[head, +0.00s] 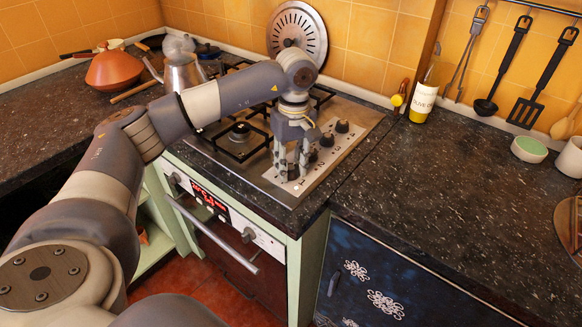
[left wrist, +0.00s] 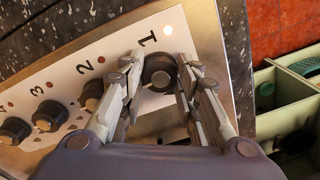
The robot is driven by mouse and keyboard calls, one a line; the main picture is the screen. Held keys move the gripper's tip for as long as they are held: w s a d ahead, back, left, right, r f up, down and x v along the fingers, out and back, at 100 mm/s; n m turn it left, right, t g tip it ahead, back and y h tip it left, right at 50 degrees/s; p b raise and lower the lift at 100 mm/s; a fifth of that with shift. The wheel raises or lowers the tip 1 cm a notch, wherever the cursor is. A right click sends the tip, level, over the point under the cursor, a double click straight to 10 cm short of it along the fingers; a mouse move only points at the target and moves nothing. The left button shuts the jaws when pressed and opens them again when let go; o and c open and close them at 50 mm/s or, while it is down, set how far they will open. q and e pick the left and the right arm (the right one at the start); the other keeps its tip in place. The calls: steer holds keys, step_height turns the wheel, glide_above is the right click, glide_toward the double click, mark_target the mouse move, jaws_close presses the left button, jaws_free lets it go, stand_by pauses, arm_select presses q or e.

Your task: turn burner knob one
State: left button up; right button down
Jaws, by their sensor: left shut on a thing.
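Burner knob one (left wrist: 158,72) is a round black knob beside the printed "1" on the white control strip (left wrist: 70,68) of the cooktop. In the left wrist view my left gripper (left wrist: 160,85) is shut on this knob, with one finger on each side. In the head view my left gripper (head: 291,172) points down at the front end of the strip, and its fingers hide most of the knob. My right gripper is not in view.
Knob two (left wrist: 92,92) sits close beside the gripper's finger, with more knobs (head: 327,139) further along. A steel kettle (head: 180,75) stands behind my arm. An olive oil bottle (head: 424,93) stands by the wall. The counter (head: 440,165) to the right is mostly clear.

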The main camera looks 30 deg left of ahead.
arm_select(q)
steer(key=shift+m, duration=0.5)
steer(key=o, duration=1.1)
steer(key=r, duration=1.2)
steer(key=shift+w+d, duration=0.1)
steer(key=shift+w, duration=0.1)
